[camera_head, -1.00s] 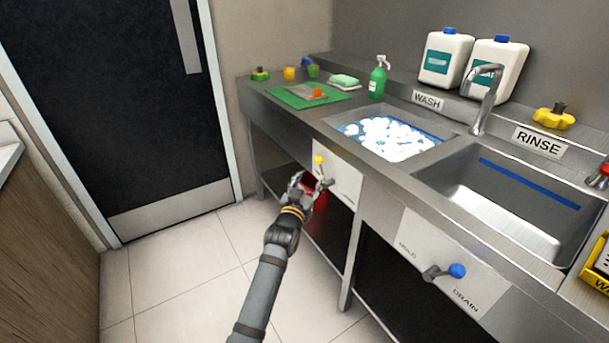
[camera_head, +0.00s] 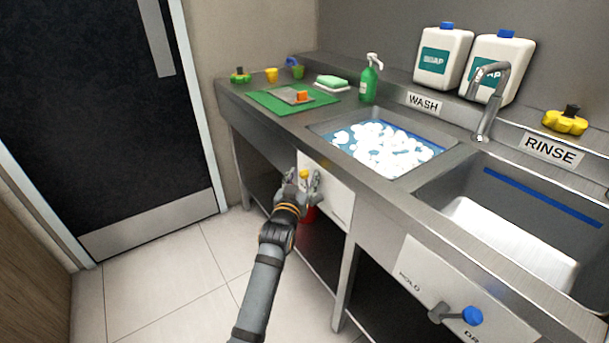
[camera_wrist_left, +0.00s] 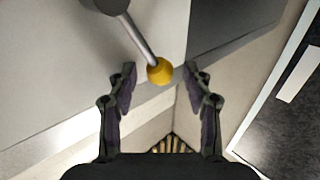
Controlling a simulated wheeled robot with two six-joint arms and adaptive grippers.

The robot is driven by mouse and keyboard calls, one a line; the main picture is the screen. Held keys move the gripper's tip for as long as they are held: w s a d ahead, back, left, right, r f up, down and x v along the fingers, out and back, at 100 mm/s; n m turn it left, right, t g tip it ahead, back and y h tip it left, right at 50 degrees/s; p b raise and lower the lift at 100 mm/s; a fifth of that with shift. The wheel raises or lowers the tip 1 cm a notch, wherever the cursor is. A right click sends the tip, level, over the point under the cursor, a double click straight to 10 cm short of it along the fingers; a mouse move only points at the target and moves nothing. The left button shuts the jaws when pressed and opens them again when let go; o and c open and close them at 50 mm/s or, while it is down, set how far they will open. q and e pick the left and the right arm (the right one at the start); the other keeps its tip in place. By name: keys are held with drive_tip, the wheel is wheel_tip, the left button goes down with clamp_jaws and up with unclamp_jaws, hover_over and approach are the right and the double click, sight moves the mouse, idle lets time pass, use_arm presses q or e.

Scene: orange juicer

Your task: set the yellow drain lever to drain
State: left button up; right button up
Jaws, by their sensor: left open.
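The yellow drain lever (camera_head: 304,174) is on the white panel (camera_head: 330,192) below the wash basin. In the left wrist view its yellow ball knob (camera_wrist_left: 160,71) sits at the end of a grey rod, which comes from a dark pivot (camera_wrist_left: 106,4) at the top. My left gripper (camera_head: 304,180) is open in front of the lever. In the left wrist view the knob lies between the two fingertips, with a gap on each side. In the head view the gripper hides most of the rod. My right gripper is not in view.
A second panel, marked HOLD and DRAIN, carries a blue-knobbed lever (camera_head: 471,316) under the rinse basin. The wash basin (camera_head: 385,148) holds white foam. A red object (camera_head: 309,214) shows behind my gripper. The floor (camera_head: 170,275) at left is clear.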

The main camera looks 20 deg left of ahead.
use_arm(q)
drive_tip(key=shift+s, duration=0.1)
clamp_jaws()
